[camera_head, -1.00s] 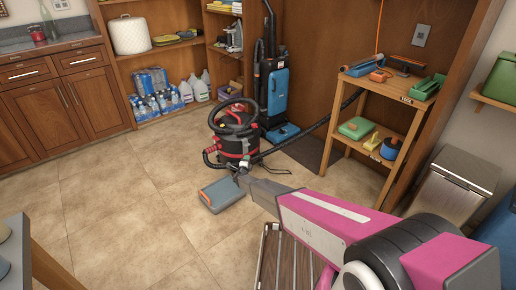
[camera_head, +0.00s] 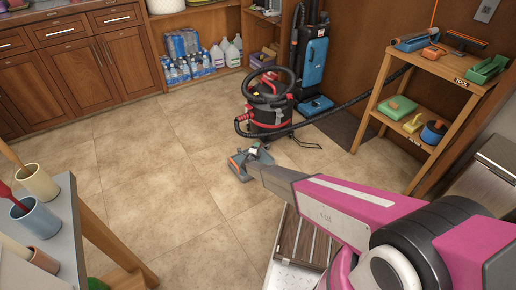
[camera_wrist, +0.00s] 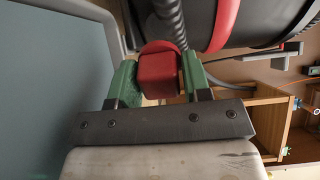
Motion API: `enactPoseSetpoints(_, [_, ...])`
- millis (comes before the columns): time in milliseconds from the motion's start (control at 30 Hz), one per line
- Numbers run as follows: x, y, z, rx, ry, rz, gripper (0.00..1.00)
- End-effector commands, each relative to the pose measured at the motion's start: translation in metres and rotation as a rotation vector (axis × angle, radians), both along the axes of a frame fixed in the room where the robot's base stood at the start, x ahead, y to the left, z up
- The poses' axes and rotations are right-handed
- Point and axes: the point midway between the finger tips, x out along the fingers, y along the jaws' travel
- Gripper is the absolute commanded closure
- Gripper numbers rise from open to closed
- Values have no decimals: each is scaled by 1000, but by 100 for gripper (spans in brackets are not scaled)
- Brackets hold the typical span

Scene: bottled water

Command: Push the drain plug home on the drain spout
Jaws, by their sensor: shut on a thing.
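The black-and-red drum vacuum (camera_head: 270,118) stands on the tiled floor, and its lower body fills the top right of the wrist view (camera_wrist: 265,22). My gripper (camera_head: 254,152) is low in front of the vacuum in the head view. In the wrist view its green fingers (camera_wrist: 158,80) are shut on a red block-shaped piece, which looks like the drain plug (camera_wrist: 158,75). The plug is close below the drum and a ribbed dark hose (camera_wrist: 170,22). The drain spout cannot be made out, and whether the plug touches it cannot be told.
The vacuum's hose (camera_head: 340,112) runs right towards a wooden tool shelf (camera_head: 437,82). A table with cups (camera_head: 62,215) stands at the left. The floor between is clear.

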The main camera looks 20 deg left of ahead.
Motion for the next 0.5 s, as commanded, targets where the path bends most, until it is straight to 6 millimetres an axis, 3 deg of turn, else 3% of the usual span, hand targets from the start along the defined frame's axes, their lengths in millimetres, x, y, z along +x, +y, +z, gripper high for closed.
enactPoseSetpoints(500, [20, -1, -1, 0, 0, 0, 94])
